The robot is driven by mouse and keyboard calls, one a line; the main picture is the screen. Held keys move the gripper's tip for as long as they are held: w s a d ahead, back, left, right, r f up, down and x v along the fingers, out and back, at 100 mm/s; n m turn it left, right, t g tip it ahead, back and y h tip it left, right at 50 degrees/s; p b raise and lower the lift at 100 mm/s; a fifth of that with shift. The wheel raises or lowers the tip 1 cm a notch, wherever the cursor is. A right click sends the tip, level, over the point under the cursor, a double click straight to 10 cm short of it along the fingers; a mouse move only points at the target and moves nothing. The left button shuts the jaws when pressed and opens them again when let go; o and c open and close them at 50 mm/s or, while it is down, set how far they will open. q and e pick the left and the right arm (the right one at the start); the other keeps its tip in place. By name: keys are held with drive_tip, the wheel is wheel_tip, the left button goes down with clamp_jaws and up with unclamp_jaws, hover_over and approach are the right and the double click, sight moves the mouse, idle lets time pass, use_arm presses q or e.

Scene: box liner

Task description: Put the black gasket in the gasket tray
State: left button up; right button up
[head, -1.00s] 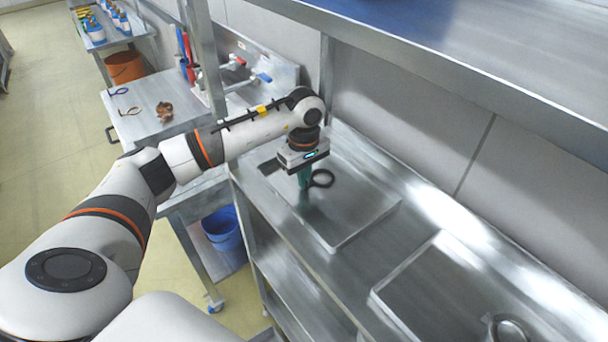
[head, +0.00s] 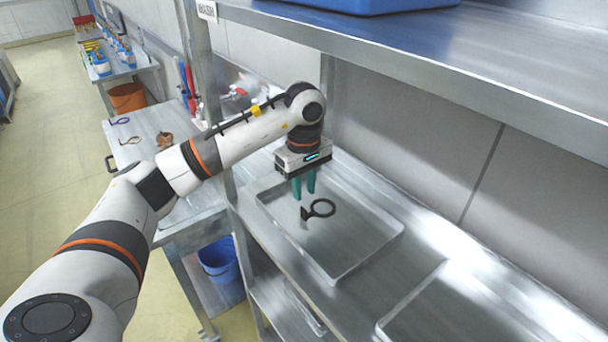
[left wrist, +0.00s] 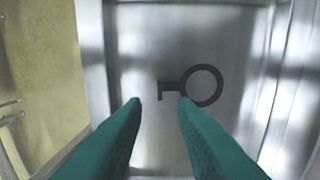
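The black gasket (head: 321,208), a ring with a short tab, lies flat inside a shallow metal tray (head: 372,254) on the steel bench. My left gripper (head: 304,193) is above the tray, just behind and above the gasket in the head view. Its green fingers are apart and hold nothing. In the left wrist view the gasket (left wrist: 203,86) lies beyond the fingertips (left wrist: 158,101), its tab near the right one, clear of both. My right gripper is in neither view.
A second shallow tray (head: 440,300) stands on the bench at the lower right. A steel shelf (head: 450,65) with a blue bin (head: 350,3) hangs over the bench. A side table (head: 150,125) holds other rings, and a blue bucket (head: 220,260) is below.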

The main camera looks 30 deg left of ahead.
use_arm(q)
drive_tip(key=shift+r+b, duration=0.4)
drive_tip(key=shift+r, duration=2.55)
drive_tip(key=shift+f, duration=0.1)
